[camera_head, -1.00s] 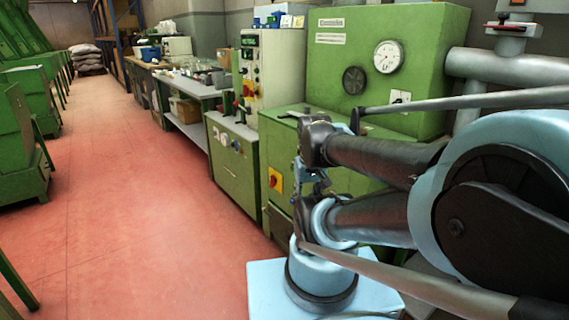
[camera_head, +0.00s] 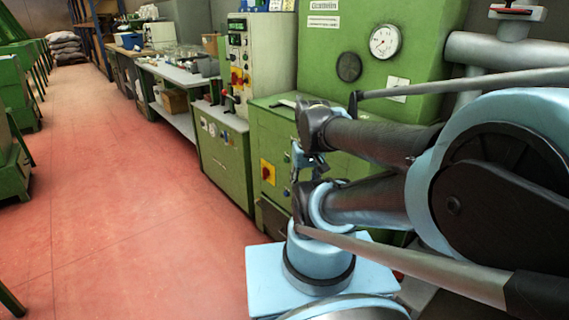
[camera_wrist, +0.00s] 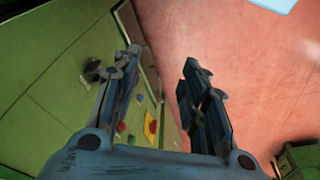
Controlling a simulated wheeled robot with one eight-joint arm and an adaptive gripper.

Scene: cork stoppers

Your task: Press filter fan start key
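I cannot make out which control is the filter fan start key; no label is readable.
A green machine housing (camera_head: 425,35) with a round dial (camera_head: 384,41) stands behind my arm. A workbench (camera_head: 180,68) with clutter runs along the wall. The red floor (camera_head: 120,190) to the left is open, with green machines (camera_head: 12,165) at the far left.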

